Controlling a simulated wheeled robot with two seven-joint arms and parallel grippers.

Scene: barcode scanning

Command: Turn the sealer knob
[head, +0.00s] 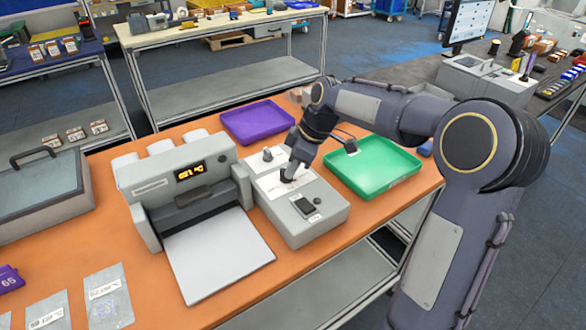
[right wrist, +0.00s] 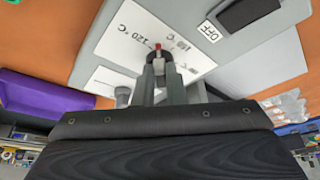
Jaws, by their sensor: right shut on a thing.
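The sealer (head: 180,180) is a grey machine with a lit orange temperature display and a pale plate in front. Its control box (head: 318,226) stands at its right, with white dial labels on top. My right gripper (head: 288,178) reaches down onto this box. In the right wrist view, the gripper (right wrist: 158,62) is shut around a small dark knob with a red mark (right wrist: 158,46). The knob sits on a white label printed with °C values, one reading 120 °C. The fingers hide most of the knob. My left gripper is not in view.
A second small knob (head: 267,154) and a black switch (head: 304,206) are on the control box; an OFF label (right wrist: 208,31) is beside the switch. A purple tray (head: 258,122) and a green tray (head: 372,167) lie nearby. Labelled bags (head: 108,296) lie front left.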

